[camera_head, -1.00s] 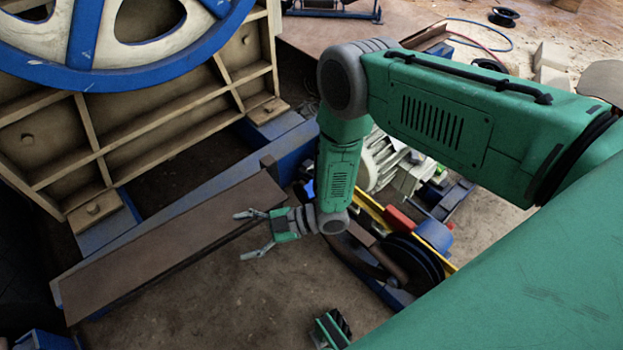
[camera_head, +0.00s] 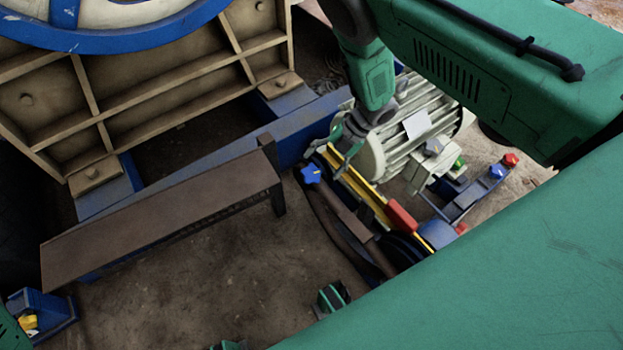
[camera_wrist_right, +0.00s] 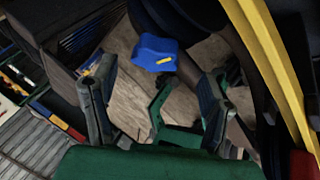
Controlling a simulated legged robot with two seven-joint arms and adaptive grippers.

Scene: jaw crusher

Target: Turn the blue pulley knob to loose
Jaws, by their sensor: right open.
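The blue pulley knob (camera_head: 311,173) is a small star-shaped knob beside the yellow bar, near the front end of the belt drive. In the right wrist view the knob (camera_wrist_right: 155,53) shows a short yellow mark and lies ahead of the fingertips, between them in the picture. My right gripper (camera_head: 343,146) is just right of and above the knob in the head view, in front of the motor. In the right wrist view both fingers (camera_wrist_right: 158,78) are spread wide with nothing between them; the knob looks apart from them. My left gripper is not seen.
A pale ribbed motor (camera_head: 415,130) stands behind the gripper. A yellow bar (camera_head: 358,182) with a red handle (camera_head: 401,216) runs beside the knob. A brown plate (camera_head: 160,210) lies left. A blue bin (camera_head: 40,310) is at lower left.

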